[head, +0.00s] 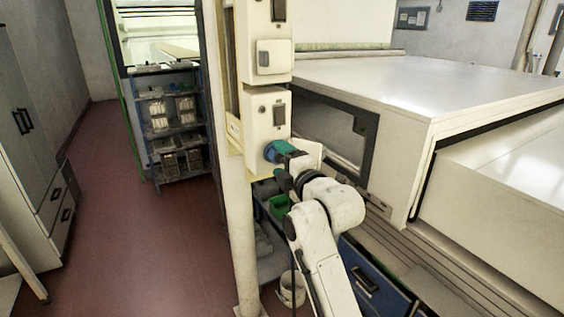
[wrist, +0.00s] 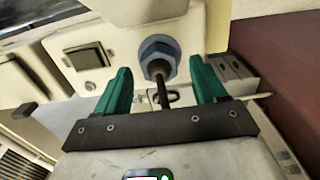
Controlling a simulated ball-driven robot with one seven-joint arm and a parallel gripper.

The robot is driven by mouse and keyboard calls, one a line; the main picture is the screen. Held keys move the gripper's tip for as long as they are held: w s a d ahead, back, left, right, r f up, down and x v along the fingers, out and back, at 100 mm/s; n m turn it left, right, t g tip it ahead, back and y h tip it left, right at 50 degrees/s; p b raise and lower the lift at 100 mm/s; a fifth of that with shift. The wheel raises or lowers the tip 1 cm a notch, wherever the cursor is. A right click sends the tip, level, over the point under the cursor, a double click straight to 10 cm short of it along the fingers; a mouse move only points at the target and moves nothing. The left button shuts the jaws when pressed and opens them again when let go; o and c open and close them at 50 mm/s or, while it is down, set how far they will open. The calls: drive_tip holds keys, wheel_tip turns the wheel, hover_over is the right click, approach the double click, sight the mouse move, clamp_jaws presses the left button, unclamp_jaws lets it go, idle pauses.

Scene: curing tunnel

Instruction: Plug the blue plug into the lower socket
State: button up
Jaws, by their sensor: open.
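The blue plug (wrist: 159,55) sits against the face of the lower white socket box (head: 267,126), with its black cable trailing back toward my gripper. How deep it sits in the socket is hidden behind its own body. In the head view a bit of the blue plug (head: 269,153) shows at the foot of the box, beside the green fingers. My gripper (wrist: 162,78) is open, its green fingers apart on either side of the plug and cable, not touching them in the wrist view. In the head view my gripper (head: 283,149) is at the lower box.
An upper box (head: 265,58) sits above on the yellow-edged post (head: 243,220). A large white machine housing (head: 410,85) stands close on the right. A blue shelf rack (head: 175,130) stands behind. A white bucket (head: 292,290) is below. The red floor at left is clear.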

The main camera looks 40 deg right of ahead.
drive_tip(key=b+v, duration=0.2)
drive_tip(key=v, duration=0.9)
drive_tip(key=shift+w+f, duration=0.1)
idle(0.5)
drive_tip(key=s+a+f+m+g+y, duration=0.1)
drive_tip(key=s+a+f+m+g, duration=0.15)
drive_tip(key=f, duration=0.55)
drive_tip(key=s+a+f+m+g+y, duration=0.2)
drive_tip(key=a+f+g, duration=0.1)
drive_tip(key=f, duration=0.4)
drive_tip(key=s+a+f+m+g+y, duration=0.1)
drive_tip(key=s+a+f+m+g, duration=0.15)
drive_tip(key=f, duration=0.55)
drive_tip(key=s+a+f+m+g, duration=0.3)
drive_tip(key=s+f+m+g, duration=0.1)
drive_tip(key=s+f, duration=0.3)
drive_tip(key=s+a+f+m+g+y, duration=0.1)
drive_tip(key=s+a+f+m+g, duration=0.2)
drive_tip(key=s+f, duration=0.4)
drive_tip(key=s+m+g, duration=0.1)
drive_tip(key=s, duration=0.3)
drive_tip(key=shift+s+f, duration=0.2)
drive_tip(key=shift+s, duration=0.15)
